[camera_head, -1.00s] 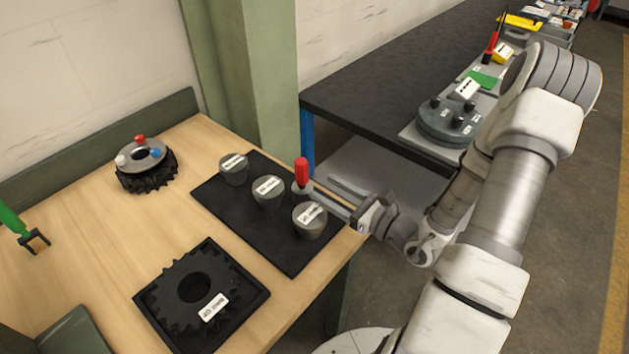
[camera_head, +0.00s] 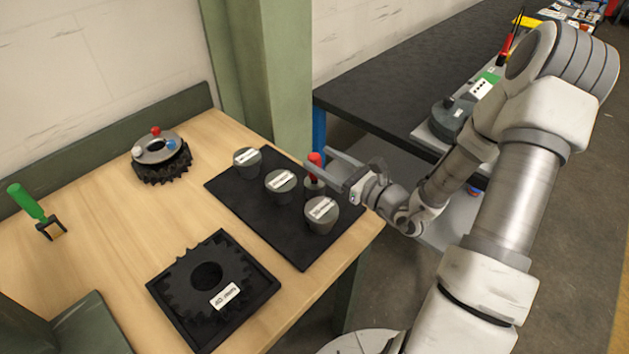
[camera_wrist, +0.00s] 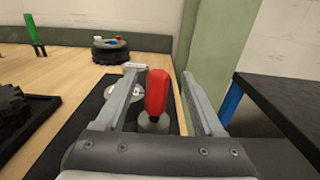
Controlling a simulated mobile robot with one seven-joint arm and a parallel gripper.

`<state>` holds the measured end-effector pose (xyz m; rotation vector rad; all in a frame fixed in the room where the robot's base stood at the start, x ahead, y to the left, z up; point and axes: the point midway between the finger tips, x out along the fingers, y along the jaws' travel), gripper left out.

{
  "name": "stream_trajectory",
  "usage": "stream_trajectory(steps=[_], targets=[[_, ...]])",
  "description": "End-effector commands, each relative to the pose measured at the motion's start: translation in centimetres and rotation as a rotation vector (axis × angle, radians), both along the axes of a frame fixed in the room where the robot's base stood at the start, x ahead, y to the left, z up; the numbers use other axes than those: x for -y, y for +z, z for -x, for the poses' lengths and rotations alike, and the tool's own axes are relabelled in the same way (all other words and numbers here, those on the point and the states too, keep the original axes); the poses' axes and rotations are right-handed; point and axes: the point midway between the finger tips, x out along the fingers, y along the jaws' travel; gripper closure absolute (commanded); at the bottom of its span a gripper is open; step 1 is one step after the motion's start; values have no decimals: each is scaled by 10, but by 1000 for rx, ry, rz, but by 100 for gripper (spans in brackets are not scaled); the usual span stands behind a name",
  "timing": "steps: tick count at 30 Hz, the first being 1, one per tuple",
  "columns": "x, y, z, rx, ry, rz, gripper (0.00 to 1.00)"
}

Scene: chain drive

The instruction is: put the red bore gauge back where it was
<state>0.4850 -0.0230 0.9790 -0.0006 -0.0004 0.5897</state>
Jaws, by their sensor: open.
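The red bore gauge (camera_head: 315,159) has a red handle on a grey lower part and stands upright on the black mat (camera_head: 291,243), behind the nearest labelled grey cylinder. My gripper (camera_head: 320,157) is open, its fingers level with the red handle. In the wrist view the red handle (camera_wrist: 157,92) shows between the two spread fingers of the gripper (camera_wrist: 158,72), with a visible gap on each side. The gauge's grey round foot (camera_wrist: 153,124) is partly hidden by the handle.
Several labelled grey cylinders (camera_head: 280,185) stand on the mat close to the gauge. A black tray (camera_head: 262,315) holds a toothed wheel at the front. Another toothed part (camera_head: 162,172) and a green-handled tool (camera_head: 27,203) are on the wooden bench. A dark table (camera_head: 375,93) stands behind.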

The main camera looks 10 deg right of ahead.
Motion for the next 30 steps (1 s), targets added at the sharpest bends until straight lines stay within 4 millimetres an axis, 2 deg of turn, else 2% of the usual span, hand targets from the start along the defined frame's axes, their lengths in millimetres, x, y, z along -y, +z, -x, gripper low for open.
stream_trajectory(steps=[5, 15, 23, 24, 26, 30], targets=[[-7, -1, -9, -1, 1, -1, 30], [-33, -5, -45, 1, 1, -1, 30], [-35, -5, -48, -1, -1, 0, 30], [-35, -5, -48, -1, -1, 0, 32], [-35, -5, -48, -1, -1, 0, 43], [-35, -5, -48, -1, -1, 0, 68]])
